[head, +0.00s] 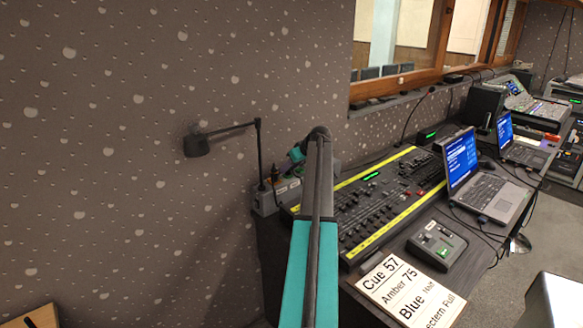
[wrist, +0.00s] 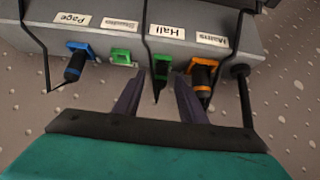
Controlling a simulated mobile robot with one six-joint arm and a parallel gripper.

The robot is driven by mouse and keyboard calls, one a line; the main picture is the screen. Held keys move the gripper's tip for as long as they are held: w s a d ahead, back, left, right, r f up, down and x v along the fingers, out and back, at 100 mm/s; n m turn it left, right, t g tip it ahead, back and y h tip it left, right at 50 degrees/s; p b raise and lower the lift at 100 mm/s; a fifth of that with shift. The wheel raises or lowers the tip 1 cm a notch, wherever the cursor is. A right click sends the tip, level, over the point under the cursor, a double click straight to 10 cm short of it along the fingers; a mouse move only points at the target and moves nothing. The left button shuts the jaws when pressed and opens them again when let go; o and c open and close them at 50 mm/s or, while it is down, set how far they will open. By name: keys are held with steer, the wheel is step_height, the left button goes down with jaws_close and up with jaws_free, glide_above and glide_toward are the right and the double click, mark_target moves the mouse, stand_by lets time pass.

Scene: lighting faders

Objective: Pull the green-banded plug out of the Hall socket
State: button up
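In the wrist view the grey socket box (wrist: 118,22) runs across the top, its labels upside down. The green-banded plug (wrist: 161,71) sits in the socket under the Hall label (wrist: 167,31), its dark body pointing toward me. My gripper (wrist: 158,77) is open. Its two fingertips lie on either side of the plug in the picture, with gaps at both sides; the exact depth is unclear. In the head view the box (head: 266,203) stands against the wall, and my arm hides most of the gripper and the plug.
An orange-banded plug (wrist: 203,73) in the Mains socket is close to my right finger. An empty green socket (wrist: 121,57) and a blue-banded plug (wrist: 75,66) are to the left. Dark cables hang across the box. A lighting desk (head: 375,212) and laptop (head: 480,190) stand to the right.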

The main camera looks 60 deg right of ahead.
jaws_close()
steer(key=shift+r, duration=0.3)
stand_by(0.4)
steer(key=shift+r+p, duration=0.85)
steer(key=shift+r, duration=1.2)
